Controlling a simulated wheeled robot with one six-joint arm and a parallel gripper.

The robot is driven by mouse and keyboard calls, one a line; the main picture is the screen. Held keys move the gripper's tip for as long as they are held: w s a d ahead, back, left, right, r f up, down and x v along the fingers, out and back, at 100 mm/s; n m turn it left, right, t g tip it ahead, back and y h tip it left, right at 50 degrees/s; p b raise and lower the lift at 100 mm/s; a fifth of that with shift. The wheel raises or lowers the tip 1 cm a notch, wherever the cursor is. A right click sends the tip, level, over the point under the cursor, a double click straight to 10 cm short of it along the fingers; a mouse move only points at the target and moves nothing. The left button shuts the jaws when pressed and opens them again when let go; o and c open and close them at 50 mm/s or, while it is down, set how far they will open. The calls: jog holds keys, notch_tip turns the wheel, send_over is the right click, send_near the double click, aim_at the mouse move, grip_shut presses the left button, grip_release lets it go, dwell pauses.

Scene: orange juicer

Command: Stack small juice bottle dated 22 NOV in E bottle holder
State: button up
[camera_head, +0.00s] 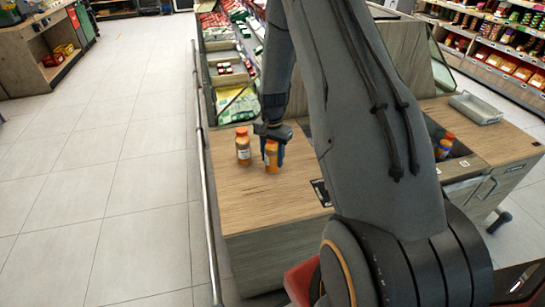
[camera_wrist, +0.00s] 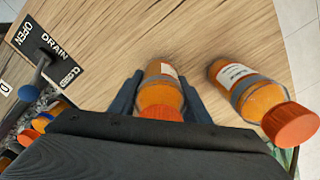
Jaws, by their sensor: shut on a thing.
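An orange juice bottle (camera_wrist: 159,95) with an orange cap stands between the blue fingers of my gripper (camera_wrist: 160,95) in the wrist view. In the head view this bottle (camera_head: 271,157) is at the wooden counter top, with my gripper (camera_head: 273,140) shut on it from above. I cannot tell whether its base touches the wood. A second juice bottle (camera_head: 243,147) stands just to its left, apart from my gripper; it also shows at the right of the wrist view (camera_wrist: 245,90). The date labels are too small to read. I cannot make out the E bottle holder.
The wooden counter (camera_head: 245,200) is clear in front of the bottles. A drain sign (camera_wrist: 47,50) marked OPEN and CLOSED lies beside a recess with several bottles (camera_head: 444,149). A grey tray (camera_head: 475,108) is at the right. Produce bins lie behind.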

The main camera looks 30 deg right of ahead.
jog(key=o, duration=0.9)
jog(key=shift+f, duration=0.15)
jog(key=o, duration=0.4)
